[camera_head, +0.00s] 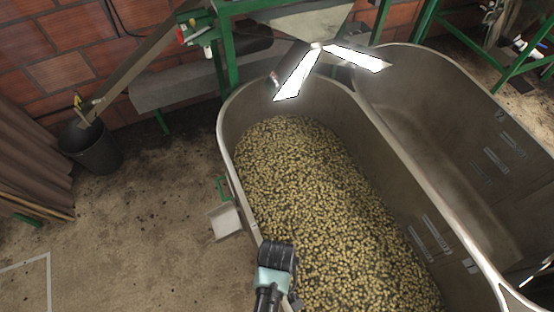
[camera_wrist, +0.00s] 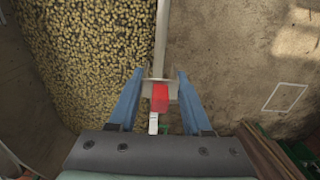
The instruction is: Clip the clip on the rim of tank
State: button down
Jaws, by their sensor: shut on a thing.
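My gripper (camera_wrist: 157,82) is shut on the clip, a small piece with a red block (camera_wrist: 159,98) and a grey plate between the two blue fingers. The metal rim (camera_wrist: 161,35) of the tank runs straight away from the clip in the wrist view. The clip overlaps the rim's line; I cannot tell whether it touches the rim. In the head view, the bean-filled tank (camera_head: 228,118) stands in the middle. My wrist hides the clip there and hangs over the tank's near left rim.
A green bracket with a pale tray (camera_head: 226,220) is at the tank's left side. An empty tank section (camera_head: 430,120) lies to the right. A dark bucket (camera_head: 90,148) and green framework (camera_head: 225,50) stand farther back. The floor at left is mostly clear.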

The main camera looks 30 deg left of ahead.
jog(key=shift+f+b, duration=5.8)
jog(key=shift+b, duration=0.45)
jog(key=shift+f+b, duration=0.65)
jog(key=shift+f, duration=0.4)
jog(key=shift+c, duration=1.3)
grip_release()
jog(key=shift+r, duration=0.1)
notch_tip(320, 180, up, 13)
jog(key=p, duration=0.1)
